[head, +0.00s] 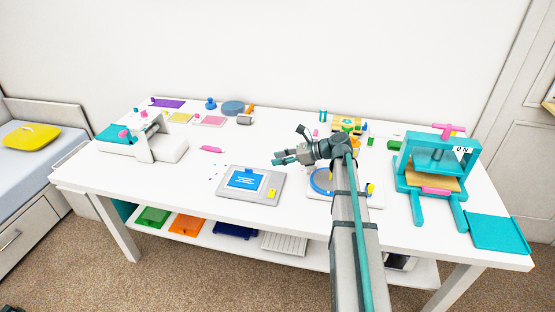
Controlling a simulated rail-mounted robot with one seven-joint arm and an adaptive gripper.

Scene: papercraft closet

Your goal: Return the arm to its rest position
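My gripper (291,146) is above the middle of the white table (180,180), at the end of my arm, which reaches in from the bottom right. Its two dark fingers point left and stand apart, with nothing visible between them. It is clear of the grey device with a blue sheet (247,180) to its lower left. My arm partly hides a round blue-rimmed item (319,182) on a white base.
A teal press (430,165) marked ON stands at the right, with a teal plate (497,232) beside it. A white machine (155,140) stands at the left. Coloured trays, including a green one (153,216), lie on the lower shelf. The table's left front is clear.

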